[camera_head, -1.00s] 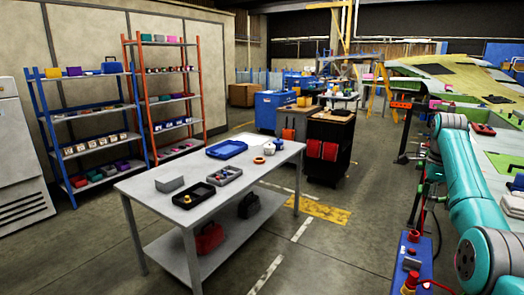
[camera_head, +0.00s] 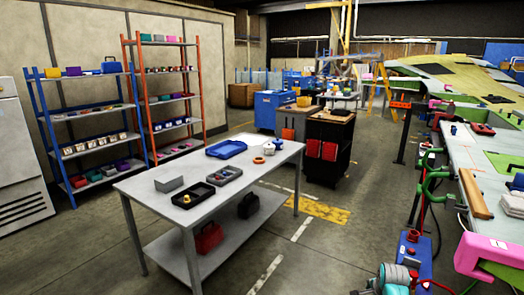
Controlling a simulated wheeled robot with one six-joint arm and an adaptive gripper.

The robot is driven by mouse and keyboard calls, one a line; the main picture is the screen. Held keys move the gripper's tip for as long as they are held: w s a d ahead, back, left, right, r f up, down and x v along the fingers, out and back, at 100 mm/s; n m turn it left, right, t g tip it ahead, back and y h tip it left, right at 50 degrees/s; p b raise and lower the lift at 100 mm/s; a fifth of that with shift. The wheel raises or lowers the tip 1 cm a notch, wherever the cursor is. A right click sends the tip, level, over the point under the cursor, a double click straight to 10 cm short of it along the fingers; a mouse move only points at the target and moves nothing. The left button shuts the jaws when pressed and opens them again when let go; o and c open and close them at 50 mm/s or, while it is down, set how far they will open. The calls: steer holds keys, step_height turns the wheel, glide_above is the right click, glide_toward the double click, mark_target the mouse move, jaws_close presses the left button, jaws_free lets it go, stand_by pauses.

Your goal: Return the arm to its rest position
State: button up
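My gripper is not in view. A small teal and grey part (camera_head: 395,277) at the bottom edge, right of centre, looks like part of my own arm. The rest of the arm is out of the picture. The wing jig bench (camera_head: 484,160) along the right side shows without the arm across it.
A blue box with a red button (camera_head: 412,250) stands beside the jig. Green clamps (camera_head: 428,185) and a pink piece (camera_head: 485,255) line its edge. A grey table (camera_head: 150,191) with trays stands left of centre, a dark cart (camera_head: 328,150) behind it. Floor between table and jig is clear.

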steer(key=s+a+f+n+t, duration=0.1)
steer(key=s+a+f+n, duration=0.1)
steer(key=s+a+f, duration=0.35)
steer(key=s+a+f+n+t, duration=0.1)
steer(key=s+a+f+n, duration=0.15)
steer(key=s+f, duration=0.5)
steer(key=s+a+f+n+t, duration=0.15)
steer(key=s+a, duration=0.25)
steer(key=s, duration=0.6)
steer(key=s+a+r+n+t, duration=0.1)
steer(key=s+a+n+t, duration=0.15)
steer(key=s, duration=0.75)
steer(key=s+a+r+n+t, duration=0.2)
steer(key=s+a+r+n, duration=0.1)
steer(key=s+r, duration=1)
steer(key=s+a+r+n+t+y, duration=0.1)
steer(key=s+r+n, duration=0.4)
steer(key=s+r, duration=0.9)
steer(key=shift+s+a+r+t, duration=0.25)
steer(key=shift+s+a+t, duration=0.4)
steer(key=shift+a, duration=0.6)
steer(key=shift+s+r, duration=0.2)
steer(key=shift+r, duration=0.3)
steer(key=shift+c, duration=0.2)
